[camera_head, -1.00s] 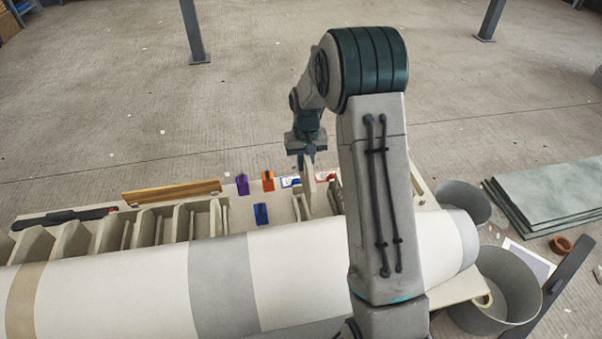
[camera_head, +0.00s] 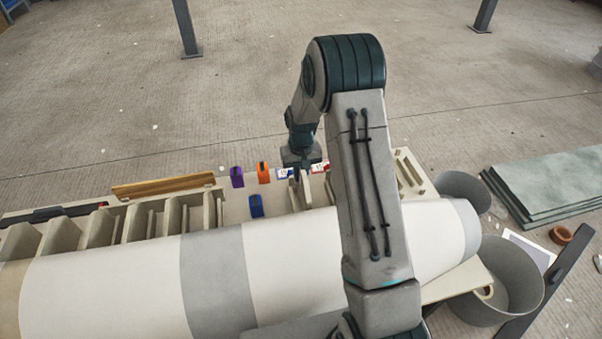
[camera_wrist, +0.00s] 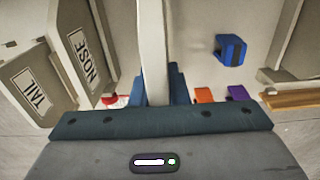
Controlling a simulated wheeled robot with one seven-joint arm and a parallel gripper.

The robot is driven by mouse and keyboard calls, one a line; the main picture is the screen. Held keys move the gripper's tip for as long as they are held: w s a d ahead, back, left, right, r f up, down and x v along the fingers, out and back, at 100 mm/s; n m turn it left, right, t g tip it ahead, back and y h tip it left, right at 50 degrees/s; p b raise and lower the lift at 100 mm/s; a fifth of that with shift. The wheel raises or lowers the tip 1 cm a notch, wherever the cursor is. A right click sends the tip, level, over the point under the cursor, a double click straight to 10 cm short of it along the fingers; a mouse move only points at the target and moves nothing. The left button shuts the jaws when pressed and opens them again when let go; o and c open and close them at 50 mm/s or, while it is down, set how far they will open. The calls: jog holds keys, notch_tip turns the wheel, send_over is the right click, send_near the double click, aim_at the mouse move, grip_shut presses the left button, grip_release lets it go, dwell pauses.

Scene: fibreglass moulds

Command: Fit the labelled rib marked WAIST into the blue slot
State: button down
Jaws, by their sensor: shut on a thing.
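My gripper (camera_head: 303,172) is shut on a pale rib, seen edge-on in the wrist view (camera_wrist: 152,45) between the fingers. No label on the held rib is readable, so I cannot tell whether it is WAIST. The blue slotted block (camera_head: 256,206) sits left of my gripper in the head view, apart from the rib. In the wrist view the blue block (camera_wrist: 230,50) is right of the held rib. Two ribs labelled NOSE (camera_wrist: 85,58) and TAIL (camera_wrist: 38,90) stand at left there. The rib's lower end is hidden in the head view.
Orange (camera_head: 263,172) and purple (camera_head: 237,177) blocks stand at the bench's far edge, near a red one (camera_head: 320,167). A wooden strip (camera_head: 165,186) lies further left. The large striped mould (camera_head: 120,285) fills the near side. Grey bins (camera_head: 490,300) stand right.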

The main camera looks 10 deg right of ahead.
aim_at(301, 195)
jog(key=shift+f+b, duration=1.95)
jog(key=shift+f, duration=0.95)
jog(key=shift+f+b, duration=2)
jog(key=shift+f, duration=0.5)
jog(key=c, duration=1.3)
grip_release()
notch_tip(301, 195, up, 14)
jog(key=shift+f+p, duration=0.1)
jog(key=shift+p, duration=0.65)
